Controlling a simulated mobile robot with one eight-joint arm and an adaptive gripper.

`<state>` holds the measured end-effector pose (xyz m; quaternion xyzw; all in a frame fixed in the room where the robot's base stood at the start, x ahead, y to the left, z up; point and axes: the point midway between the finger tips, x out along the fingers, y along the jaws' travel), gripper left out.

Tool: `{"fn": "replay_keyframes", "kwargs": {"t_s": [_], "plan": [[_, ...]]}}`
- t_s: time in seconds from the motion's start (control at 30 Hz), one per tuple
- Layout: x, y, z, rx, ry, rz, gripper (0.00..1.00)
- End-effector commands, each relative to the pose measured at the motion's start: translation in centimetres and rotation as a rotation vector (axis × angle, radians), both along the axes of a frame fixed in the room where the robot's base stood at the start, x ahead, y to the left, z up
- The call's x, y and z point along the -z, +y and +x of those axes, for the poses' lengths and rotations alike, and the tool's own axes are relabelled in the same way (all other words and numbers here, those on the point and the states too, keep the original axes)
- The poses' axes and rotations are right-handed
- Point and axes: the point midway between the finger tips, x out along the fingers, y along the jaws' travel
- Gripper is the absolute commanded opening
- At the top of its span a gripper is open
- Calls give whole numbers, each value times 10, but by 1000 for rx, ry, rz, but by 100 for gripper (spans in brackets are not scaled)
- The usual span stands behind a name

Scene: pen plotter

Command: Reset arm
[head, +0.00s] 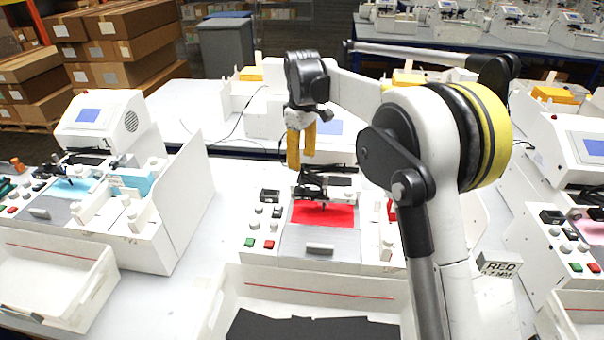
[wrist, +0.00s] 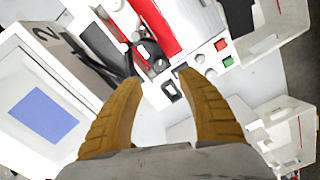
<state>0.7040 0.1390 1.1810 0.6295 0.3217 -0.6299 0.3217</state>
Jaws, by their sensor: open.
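My gripper (head: 301,160) hangs with its yellow fingers pointing down, above and behind the middle plotter in the head view. In the wrist view my gripper (wrist: 157,76) is open, with nothing between its fingers. The middle pen plotter (head: 318,246) has a red sheet (head: 322,215) on its bed and a black plotter arm (head: 326,194) over that sheet. Part of the red sheet (wrist: 148,20) also shows in the wrist view, with the dark plotter arm (wrist: 100,48) partly hidden by the left finger. The gripper appears apart from the plotter.
Green (head: 269,244) and red (head: 250,242) buttons and several knobs sit left of the bed. A white tray (head: 318,289) holding black material stands in front. Similar plotters stand left (head: 130,200) and right (head: 575,230). Cardboard boxes (head: 118,45) are stacked at the back left.

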Motion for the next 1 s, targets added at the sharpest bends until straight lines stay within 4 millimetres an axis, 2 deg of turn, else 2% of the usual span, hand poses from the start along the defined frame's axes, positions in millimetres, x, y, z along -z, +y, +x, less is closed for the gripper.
{"fn": "replay_keyframes", "kwargs": {"t_s": [0.17,0.5,0.63,0.77,1.0], "plan": [[-16,0,0,0,0,0,46],[-18,0,-1,2,-1,0,46],[-24,-7,-9,31,-19,5,46],[-36,-24,-33,109,-70,16,46],[-52,-60,-100,302,-192,56,46]]}}
